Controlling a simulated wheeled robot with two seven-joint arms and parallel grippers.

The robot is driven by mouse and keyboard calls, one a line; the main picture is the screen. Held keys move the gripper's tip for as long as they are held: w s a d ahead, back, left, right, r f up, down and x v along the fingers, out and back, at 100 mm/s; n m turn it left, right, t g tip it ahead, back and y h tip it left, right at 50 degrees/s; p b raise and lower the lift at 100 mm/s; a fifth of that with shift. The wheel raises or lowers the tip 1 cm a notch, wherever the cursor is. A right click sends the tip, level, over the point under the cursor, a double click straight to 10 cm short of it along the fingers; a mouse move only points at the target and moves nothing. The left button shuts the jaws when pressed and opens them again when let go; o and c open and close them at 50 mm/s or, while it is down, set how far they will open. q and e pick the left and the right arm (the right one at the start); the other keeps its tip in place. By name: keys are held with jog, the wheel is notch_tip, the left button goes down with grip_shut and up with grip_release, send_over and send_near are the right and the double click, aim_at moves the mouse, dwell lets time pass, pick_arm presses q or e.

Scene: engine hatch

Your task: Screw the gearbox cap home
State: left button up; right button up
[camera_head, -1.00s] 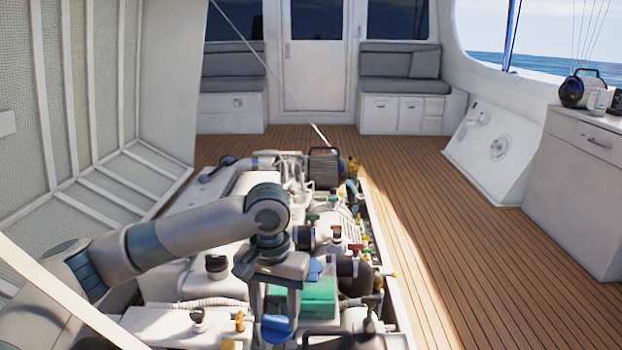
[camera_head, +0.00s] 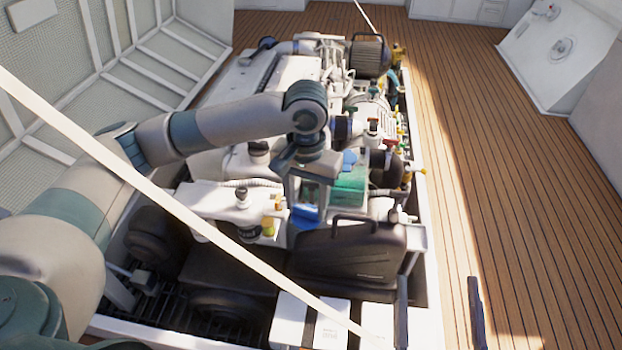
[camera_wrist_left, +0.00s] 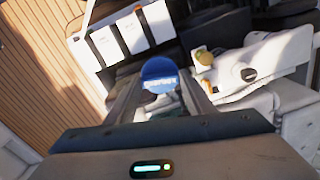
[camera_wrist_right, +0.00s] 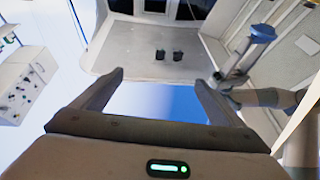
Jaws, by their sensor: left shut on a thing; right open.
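A round blue cap (camera_head: 306,216) with lettering on its face sits between the fingers of my left gripper (camera_head: 305,208). The left gripper is shut on it, above the near part of the engine. The cap also shows in the left wrist view (camera_wrist_left: 160,72), face towards the camera. The opening that takes the cap cannot be made out; whether the cap touches anything is hidden. My right gripper (camera_head: 438,300) is open and empty at the bottom right of the head view. Its spread fingers also show in the right wrist view (camera_wrist_right: 158,90).
A green box (camera_head: 350,188) sits just right of the left gripper. A black canister (camera_head: 350,255) with a handle stands in front, with white boxes (camera_head: 292,318) nearer. A black-topped fitting (camera_head: 242,198) and a yellow knob (camera_head: 268,226) are to the left. Wooden deck (camera_head: 530,220) is clear at right.

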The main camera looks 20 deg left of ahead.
pick_arm(q)
jog(key=s+r+p, duration=0.3)
jog(key=p, duration=0.2)
jog(key=shift+p, duration=0.4)
pick_arm(e)
notch_tip(320, 180, down, 18)
jog(key=d+g+h+p, duration=0.3)
jog(key=g+p, duration=0.1)
jog(key=g, duration=0.4)
pick_arm(q)
jog(key=s+r+p, duration=0.5)
jog(key=s+p, duration=0.3)
jog(key=p, duration=0.1)
pick_arm(e)
jog(key=s+d+f+g+h, duration=0.1)
jog(key=s+d+f+g, duration=0.2)
jog(key=s+f, duration=0.4)
jog(key=s+d+f+m+g+h, duration=0.1)
jog(key=s+d+f+g, duration=0.3)
jog(key=s+f, duration=0.4)
jog(key=shift+f+m+g+h, duration=0.3)
jog(key=shift+f+g+h, duration=0.2)
jog(key=shift+h, duration=0.1)
